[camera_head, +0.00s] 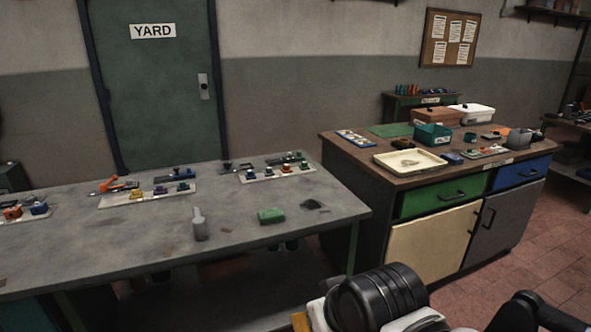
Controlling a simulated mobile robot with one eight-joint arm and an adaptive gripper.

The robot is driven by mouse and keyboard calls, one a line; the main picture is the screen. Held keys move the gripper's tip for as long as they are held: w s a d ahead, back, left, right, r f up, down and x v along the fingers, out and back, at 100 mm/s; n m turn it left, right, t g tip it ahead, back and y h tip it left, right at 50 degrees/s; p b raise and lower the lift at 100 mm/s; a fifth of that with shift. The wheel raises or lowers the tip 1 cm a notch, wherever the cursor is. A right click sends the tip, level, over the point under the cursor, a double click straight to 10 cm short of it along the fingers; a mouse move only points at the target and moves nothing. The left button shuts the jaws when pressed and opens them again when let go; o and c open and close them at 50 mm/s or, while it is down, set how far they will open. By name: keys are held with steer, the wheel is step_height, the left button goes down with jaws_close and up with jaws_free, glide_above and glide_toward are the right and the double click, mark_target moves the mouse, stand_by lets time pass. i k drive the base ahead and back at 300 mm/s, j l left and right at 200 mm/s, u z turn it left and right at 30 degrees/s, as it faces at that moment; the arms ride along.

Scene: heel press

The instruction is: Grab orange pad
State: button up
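A small orange block (13,212), possibly the orange pad, sits on a pale board (50,213) at the left edge of the grey table. A small blue block (39,208) is just right of it. An orange-handled tool or clamp (119,184) lies on another board (104,202) further right; I cannot tell whether it includes a pad. Parts of my arm show at the bottom right, far from the orange block. My gripper's fingertips do not show.
The grey table (120,240) also bears a green block (271,215), a grey upright piece (199,224) and a third board (280,176) with small coloured blocks. Its front surface is mostly clear. A wooden cabinet (435,240) with a cream tray (410,161) stands right, beyond a gap.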

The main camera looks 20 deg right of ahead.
mark_target(286, 169)
steer(key=i+l+z, duration=0.35)
steer(key=i, duration=0.3)
steer(key=i+l+z, duration=0.2)
steer(key=i+z, duration=0.15)
steer(key=i, duration=0.3)
steer(key=i+z, duration=0.35)
steer(key=i, duration=0.35)
